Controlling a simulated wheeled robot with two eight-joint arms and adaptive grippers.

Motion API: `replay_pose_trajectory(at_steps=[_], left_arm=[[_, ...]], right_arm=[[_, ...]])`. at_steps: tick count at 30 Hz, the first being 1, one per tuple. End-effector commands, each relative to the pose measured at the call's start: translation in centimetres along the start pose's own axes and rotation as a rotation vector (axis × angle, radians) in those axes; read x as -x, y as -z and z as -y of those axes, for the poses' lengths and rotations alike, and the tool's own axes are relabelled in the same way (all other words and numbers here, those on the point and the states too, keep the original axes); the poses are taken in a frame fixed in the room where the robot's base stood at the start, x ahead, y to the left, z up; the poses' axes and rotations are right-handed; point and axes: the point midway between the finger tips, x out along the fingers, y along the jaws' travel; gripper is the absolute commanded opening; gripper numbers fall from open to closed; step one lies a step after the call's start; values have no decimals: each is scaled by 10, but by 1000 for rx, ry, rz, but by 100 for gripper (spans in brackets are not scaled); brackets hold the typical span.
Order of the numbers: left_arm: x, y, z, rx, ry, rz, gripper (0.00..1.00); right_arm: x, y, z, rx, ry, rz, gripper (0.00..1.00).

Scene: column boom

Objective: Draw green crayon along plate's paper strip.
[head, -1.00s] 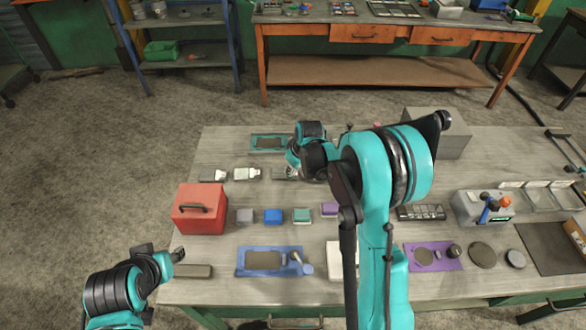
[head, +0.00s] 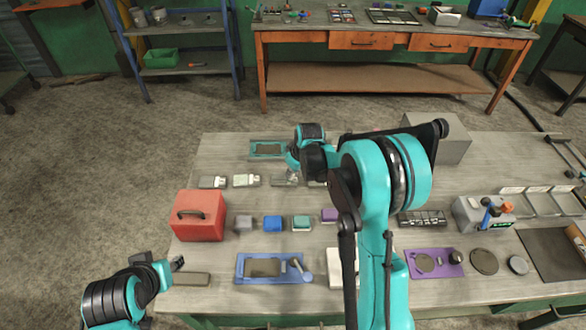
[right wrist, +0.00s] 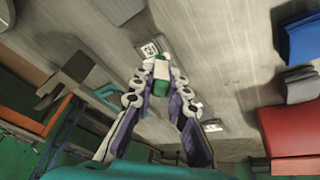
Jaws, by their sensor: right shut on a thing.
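My right gripper (right wrist: 162,72) is shut on a green crayon (right wrist: 161,88), which shows between its fingertips in the right wrist view. In the head view the right gripper (head: 289,172) is low over the middle-left of the table, partly hidden by my own arm. Small grey plates with white paper lie close by: one (head: 246,181) just left of the gripper, another (head: 212,182) further left. In the right wrist view a white paper patch (right wrist: 149,49) lies just beyond the fingertips; I cannot tell whether the crayon touches it. My left gripper (head: 177,264) is at the table's left front edge.
A red toolbox (head: 198,216) stands left of a row of small coloured blocks, including a blue one (head: 273,223). A blue tray (head: 240,272) lies in front, a teal tray (head: 256,149) behind. A grey box (head: 452,140) stands at the back right.

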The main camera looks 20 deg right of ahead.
Motion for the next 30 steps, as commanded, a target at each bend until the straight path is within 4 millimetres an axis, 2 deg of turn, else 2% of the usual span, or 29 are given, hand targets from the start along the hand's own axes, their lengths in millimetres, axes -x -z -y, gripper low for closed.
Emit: replay_pose_trajectory(at_steps=[3,7,22,30], left_arm=[[-2,-1,0,0,0,0,40],[-2,-2,0,0,0,0,40],[-4,-3,0,0,0,0,40],[-5,-4,0,0,0,0,40]], right_arm=[[2,-7,8,1,0,0,0],[2,-8,9,0,0,1,0],[-8,16,-20,-1,-1,1,0],[-5,11,-14,0,0,1,0]])
